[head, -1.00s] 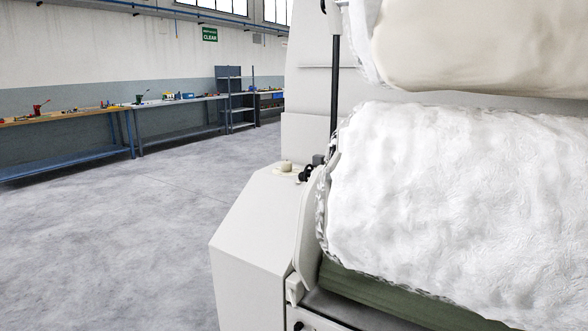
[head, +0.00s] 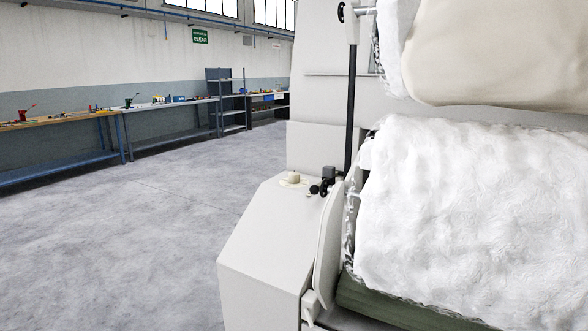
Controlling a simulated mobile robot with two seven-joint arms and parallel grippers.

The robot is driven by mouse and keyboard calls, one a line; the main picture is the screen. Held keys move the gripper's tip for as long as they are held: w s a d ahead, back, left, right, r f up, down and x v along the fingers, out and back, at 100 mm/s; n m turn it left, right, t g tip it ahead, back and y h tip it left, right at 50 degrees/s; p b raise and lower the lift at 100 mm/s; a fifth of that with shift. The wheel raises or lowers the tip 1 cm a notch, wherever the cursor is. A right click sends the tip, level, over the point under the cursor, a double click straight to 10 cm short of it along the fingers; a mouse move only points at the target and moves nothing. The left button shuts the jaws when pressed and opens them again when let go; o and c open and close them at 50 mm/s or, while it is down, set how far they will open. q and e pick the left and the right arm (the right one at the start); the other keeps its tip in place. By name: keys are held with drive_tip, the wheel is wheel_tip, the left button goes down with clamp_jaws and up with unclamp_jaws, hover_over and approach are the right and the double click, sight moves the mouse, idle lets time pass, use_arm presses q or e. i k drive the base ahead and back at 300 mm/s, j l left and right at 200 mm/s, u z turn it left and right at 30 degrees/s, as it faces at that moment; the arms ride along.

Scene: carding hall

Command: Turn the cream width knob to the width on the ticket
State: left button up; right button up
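The cream width knob (head: 293,178) stands on a pale round dial on the sloped top of the machine's grey side housing (head: 265,240). It is small in the view, and I cannot read any marks or its setting. No ticket can be made out. Neither of my grippers is in the head view.
Black fittings (head: 323,184) sit right of the knob, by a dark upright rod (head: 350,110). White fibre batt (head: 470,210) fills the right, above a green band (head: 390,305). Workbenches (head: 60,125) and a shelf rack (head: 225,100) line the far wall. The floor (head: 120,240) at left is clear.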

sight(293, 175)
drive_tip(key=i+j+u, duration=0.6)
drive_tip(key=u, duration=0.2)
drive_tip(key=i+j+u, duration=0.1)
drive_tip(key=i+u, duration=0.65)
drive_tip(key=i+z, duration=0.15)
drive_tip(key=i, duration=0.25)
drive_tip(key=i+j+z, duration=0.15)
drive_tip(key=i, duration=0.25)
drive_tip(key=i+j+z, duration=0.1)
drive_tip(key=i, duration=0.3)
